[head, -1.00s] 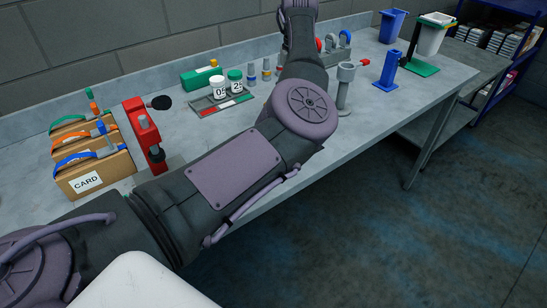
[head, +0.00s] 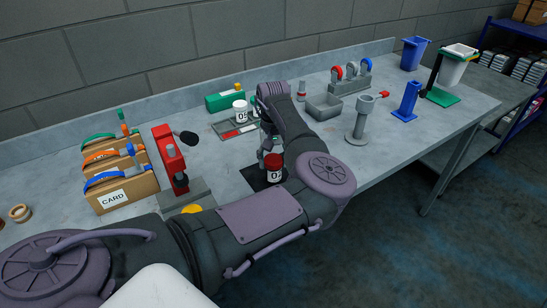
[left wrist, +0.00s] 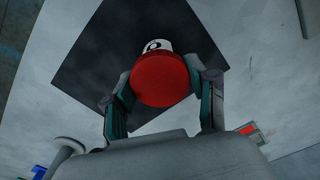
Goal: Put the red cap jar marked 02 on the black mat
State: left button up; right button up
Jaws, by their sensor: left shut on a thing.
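The red cap jar (head: 274,174) has a white label, its marking too small to read in the head view. In the left wrist view its red cap (left wrist: 160,80) faces the camera, and only part of the label with a 0 shows. My left gripper (head: 272,148) is shut on the jar from above, with a finger on either side of the cap in the left wrist view (left wrist: 163,92). The jar is upright over the black mat (head: 251,174), which also spreads around it in the left wrist view (left wrist: 85,65). I cannot tell whether its base touches the mat. My right gripper is out of view.
A tray (head: 226,133) with a white-capped jar (head: 240,113) stands behind the mat. A red press-like device (head: 170,158) is to the left, beside cardboard boxes (head: 124,195). A grey bin (head: 324,106) and a grey stand (head: 359,122) are to the right.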

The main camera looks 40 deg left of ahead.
pick_arm(q)
jog(key=shift+a+f, duration=0.1)
jog(key=shift+f, duration=0.2)
jog(key=shift+f, duration=0.1)
jog(key=o, duration=1.2)
notch_tip(320, 180, up, 12)
jog(key=b, duration=0.3)
jog(key=shift+b, duration=0.35)
